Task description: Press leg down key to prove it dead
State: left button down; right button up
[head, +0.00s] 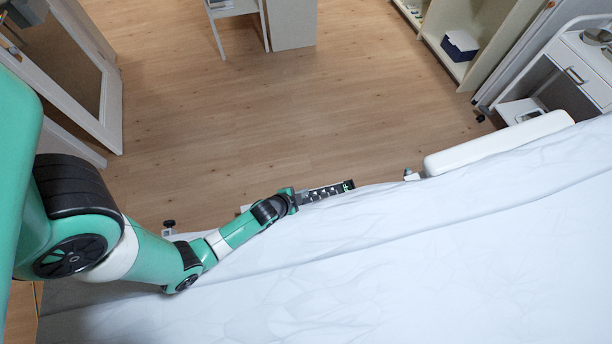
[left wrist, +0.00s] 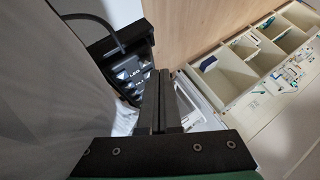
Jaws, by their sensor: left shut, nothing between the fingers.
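In the left wrist view the handset (left wrist: 118,62) shows pale lettering that reads "LEG", with smaller markings too blurred to read. My left gripper (head: 298,197) is at the handset's near end in the head view. In the left wrist view its fingers (left wrist: 158,78) are shut and empty, just right of the lettering. They hide part of the handset. I cannot tell whether the fingertips touch a key. My right gripper is not in view.
The couch (head: 450,265) is covered by a white sheet, with a white bolster (head: 498,143) along its edge. A black cable (left wrist: 105,24) loops above the handset. A white trolley (head: 580,68) stands at the far right. The wooden floor (head: 270,115) beyond the couch is mostly clear.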

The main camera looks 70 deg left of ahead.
pick_arm(q)
jog(key=shift+f, duration=0.4)
jog(key=shift+f+b, duration=0.35)
jog(key=shift+b, duration=0.2)
dwell(1.5)
jog(key=shift+r+p, duration=0.75)
jog(key=shift+p, duration=0.1)
notch_tip(320, 180, up, 5)
jog(key=p, duration=0.5)
jog(key=shift+r, duration=0.1)
